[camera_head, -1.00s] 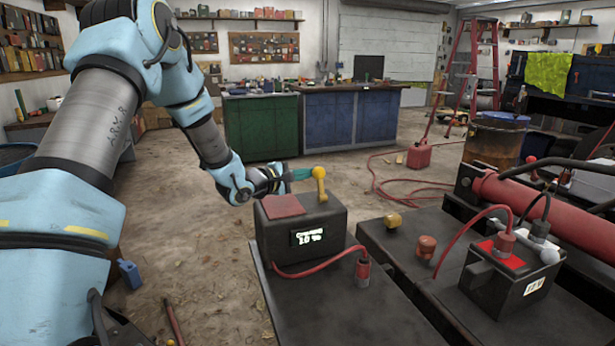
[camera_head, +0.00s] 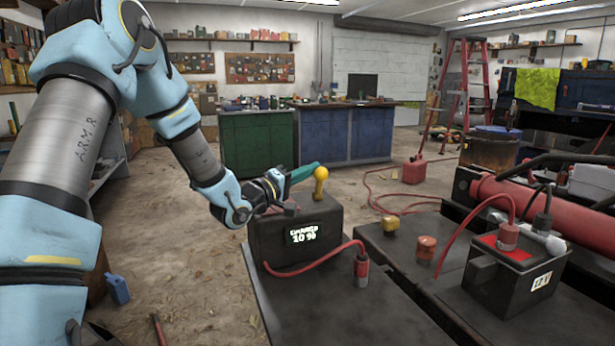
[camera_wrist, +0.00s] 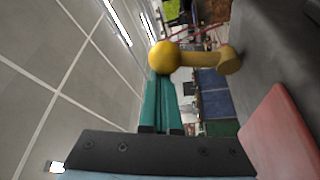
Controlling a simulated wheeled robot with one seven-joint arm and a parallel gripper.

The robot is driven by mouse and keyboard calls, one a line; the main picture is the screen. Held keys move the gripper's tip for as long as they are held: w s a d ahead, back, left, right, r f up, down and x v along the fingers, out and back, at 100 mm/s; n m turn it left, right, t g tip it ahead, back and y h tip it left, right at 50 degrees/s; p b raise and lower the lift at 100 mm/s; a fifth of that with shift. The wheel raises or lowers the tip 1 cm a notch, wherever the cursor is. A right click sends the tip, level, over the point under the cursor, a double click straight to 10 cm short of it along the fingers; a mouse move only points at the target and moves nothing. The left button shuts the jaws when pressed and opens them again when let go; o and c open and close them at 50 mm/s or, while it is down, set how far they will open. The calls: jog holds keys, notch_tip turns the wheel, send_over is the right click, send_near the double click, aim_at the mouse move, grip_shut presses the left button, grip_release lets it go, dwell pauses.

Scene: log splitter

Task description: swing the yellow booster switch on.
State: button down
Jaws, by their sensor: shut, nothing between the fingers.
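The yellow booster switch (camera_head: 320,178) stands about upright on top of the black booster box (camera_head: 265,238), a round knob on a short stem. In the wrist view the yellow switch (camera_wrist: 200,62) sticks out from the dark box face, with its knob right at the finger ends. My gripper (camera_head: 314,166) is shut and empty, its teal fingers just left of the knob in the head view. The teal fingers (camera_wrist: 160,85) also show in the wrist view. I cannot tell whether they touch the knob. The box display (camera_head: 303,234) reads about 10 %.
A red pad (camera_wrist: 278,135) lies on the box face in the wrist view. A red cable runs from the box to a red plug (camera_head: 361,268). A 12 V battery (camera_head: 515,280) and the red splitter cylinder (camera_head: 545,208) stand at right. Free floor lies beyond the box.

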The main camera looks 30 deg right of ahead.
jog(key=shift+s, duration=0.35)
dwell(0.5)
jog(key=shift+y, duration=0.4)
jog(key=v, duration=0.7)
jog(key=w+b+v, duration=0.1)
jog(key=v, duration=0.3)
jog(key=shift+a+f, duration=0.15)
jog(key=shift+f, duration=0.2)
jog(key=w+a+f+t+y+p, duration=0.2)
jog(key=w+a+y+p, duration=0.1)
jog(key=a+y, duration=0.4)
jog(key=w+a+f+t+y+p, duration=0.1)
jog(key=w+a+y+p, duration=0.3)
jog(key=a, duration=0.6)
jog(key=s+a+r+g+y+p, duration=0.2)
jog(key=s+a+g+y, duration=0.4)
jog(key=s+a, duration=0.9)
jog(key=s+y+p, duration=0.1)
jog(key=s, duration=0.2)
jog(key=shift+a+r+g, duration=0.2)
jog(key=shift+g, duration=0.1)
